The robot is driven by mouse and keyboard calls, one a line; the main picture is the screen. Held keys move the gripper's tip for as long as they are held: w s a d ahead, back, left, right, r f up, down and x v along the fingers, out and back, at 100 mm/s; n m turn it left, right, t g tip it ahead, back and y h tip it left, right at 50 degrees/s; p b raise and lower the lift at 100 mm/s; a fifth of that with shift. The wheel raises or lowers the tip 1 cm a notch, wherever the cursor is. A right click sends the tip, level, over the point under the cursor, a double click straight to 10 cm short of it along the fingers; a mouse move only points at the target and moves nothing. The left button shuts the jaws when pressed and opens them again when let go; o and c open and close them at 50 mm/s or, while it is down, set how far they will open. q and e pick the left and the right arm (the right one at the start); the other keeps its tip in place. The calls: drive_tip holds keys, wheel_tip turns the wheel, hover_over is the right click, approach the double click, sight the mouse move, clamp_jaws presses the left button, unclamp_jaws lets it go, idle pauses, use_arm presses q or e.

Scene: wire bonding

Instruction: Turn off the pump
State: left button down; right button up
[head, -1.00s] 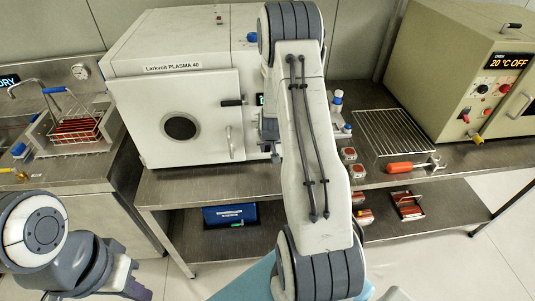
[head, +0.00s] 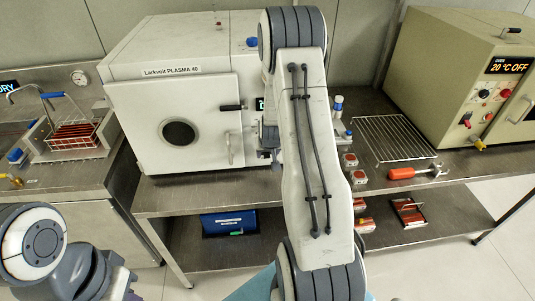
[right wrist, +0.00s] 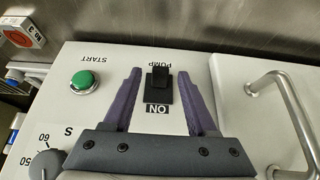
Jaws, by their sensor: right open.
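The pump switch (right wrist: 159,84) is a black rocker on the white front panel of the plasma machine (head: 178,95), seen upside down in the right wrist view. Its label reads PUMP, and an ON plate (right wrist: 158,110) lies at its other end. My right gripper (right wrist: 160,74) is open, with one purple finger on each side of the switch and a gap to it on both sides. In the head view my right arm hides the switch and most of that gripper. My left arm is at the lower left, its gripper mostly cut off by the frame.
A green START button (right wrist: 84,81) and a dial (right wrist: 46,164) sit beside the switch. A metal door handle (right wrist: 285,105) is on the other side. A wire rack (head: 390,138), a red-handled tool (head: 402,173) and a beige oven (head: 440,85) stand right on the steel bench (head: 200,193).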

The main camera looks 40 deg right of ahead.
drive_tip(key=shift+s+a+r, duration=0.1)
drive_tip(key=shift+s+r, duration=0.05)
drive_tip(key=shift+r, duration=0.3)
drive_tip(key=p+v, duration=0.1)
drive_tip(key=v, duration=0.8)
drive_tip(key=shift+a+r, duration=0.1)
